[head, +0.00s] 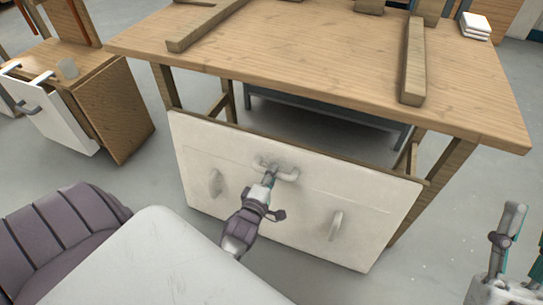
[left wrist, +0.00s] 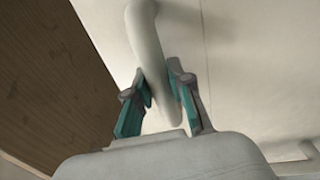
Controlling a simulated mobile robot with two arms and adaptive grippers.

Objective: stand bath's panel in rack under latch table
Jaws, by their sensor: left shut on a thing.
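The white panel (head: 300,215) has a worn face with three handles. It stands nearly upright, a little tilted, in front of the wooden table (head: 330,60), its top edge below the tabletop. My left gripper (head: 268,178) is shut on the panel's upper middle handle (head: 285,174). In the left wrist view the fingers (left wrist: 162,90) close on both sides of the white handle bar (left wrist: 147,45). A dark grey metal frame (head: 340,112), perhaps the rack, shows under the table, partly hidden by the panel. My right gripper (head: 526,235) is at the right edge, fingers apart, empty.
Wooden bars (head: 413,60) lie on the tabletop, with white folded cloths (head: 475,22) at its back right corner. A wooden cabinet (head: 110,105) with a white front stands at left. A purple ribbed thing (head: 65,235) is at lower left. Grey floor is clear between cabinet and panel.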

